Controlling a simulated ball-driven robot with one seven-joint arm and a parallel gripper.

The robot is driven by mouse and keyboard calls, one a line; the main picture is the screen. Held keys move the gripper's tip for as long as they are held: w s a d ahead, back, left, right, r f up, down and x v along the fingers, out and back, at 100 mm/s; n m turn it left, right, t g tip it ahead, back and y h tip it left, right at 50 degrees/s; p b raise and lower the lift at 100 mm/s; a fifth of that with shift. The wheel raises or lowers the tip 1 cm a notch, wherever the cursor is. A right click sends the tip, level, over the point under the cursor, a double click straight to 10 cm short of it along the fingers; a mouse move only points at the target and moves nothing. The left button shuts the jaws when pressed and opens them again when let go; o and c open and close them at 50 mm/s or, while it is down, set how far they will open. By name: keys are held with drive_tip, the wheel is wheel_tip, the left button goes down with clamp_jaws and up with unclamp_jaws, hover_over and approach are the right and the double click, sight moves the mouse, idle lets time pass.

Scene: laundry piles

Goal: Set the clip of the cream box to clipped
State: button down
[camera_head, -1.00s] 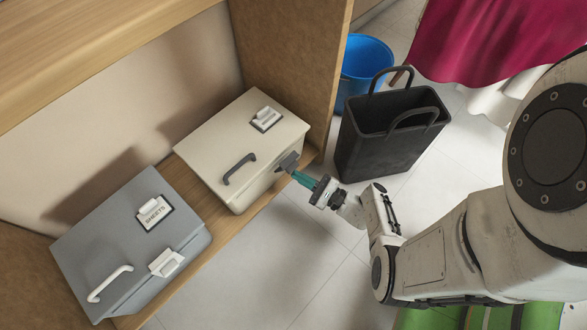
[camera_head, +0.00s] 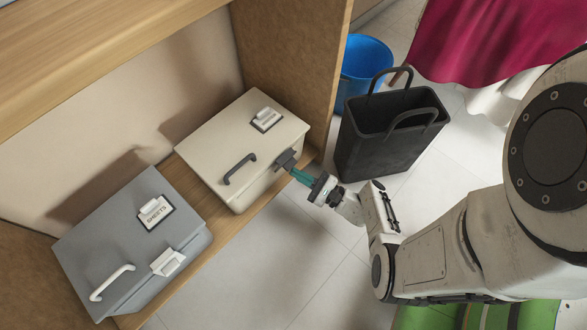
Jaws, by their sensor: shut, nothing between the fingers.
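The cream box (camera_head: 222,137) stands on the wooden shelf with its lid down. It has a dark handle (camera_head: 239,168) and a light label holder (camera_head: 266,119) on the lid. Its dark clip (camera_head: 286,160) is at the front edge of the lid, right of the handle. My gripper (camera_head: 295,172), with teal fingers, is shut with its tips at the clip, touching or nearly touching it. The fingertips partly cover the clip's lower end, so I cannot tell whether it is fastened.
A grey box (camera_head: 110,240) labelled SHEETS, with a white handle and white clip, stands left on the shelf (camera_head: 235,222). A black bag (camera_head: 355,150) and blue bucket (camera_head: 370,55) stand right on the floor.

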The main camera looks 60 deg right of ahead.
drive_tip(key=shift+w+d+r+p, duration=0.1)
drive_tip(key=shift+w+r+p, duration=0.35)
drive_tip(key=shift+r, duration=0.2)
idle(0.9)
drive_tip(key=shift+s+a+f+b, duration=0.2)
drive_tip(key=shift+s+f+b, duration=0.45)
drive_tip(key=shift+f, duration=0.15)
drive_tip(key=shift+s+a+f+b, duration=0.15)
drive_tip(key=shift+s+f+b, duration=0.35)
drive_tip(key=shift+f+b, duration=0.25)
drive_tip(key=s+f, duration=0.1)
drive_tip(key=f+b, duration=0.1)
drive_tip(key=s+f, duration=0.1)
drive_tip(key=f, duration=0.1)
drive_tip(key=shift+s+a+f+b, duration=0.1)
drive_tip(key=shift+s+a+b, duration=0.25)
drive_tip(key=shift+a, duration=0.05)
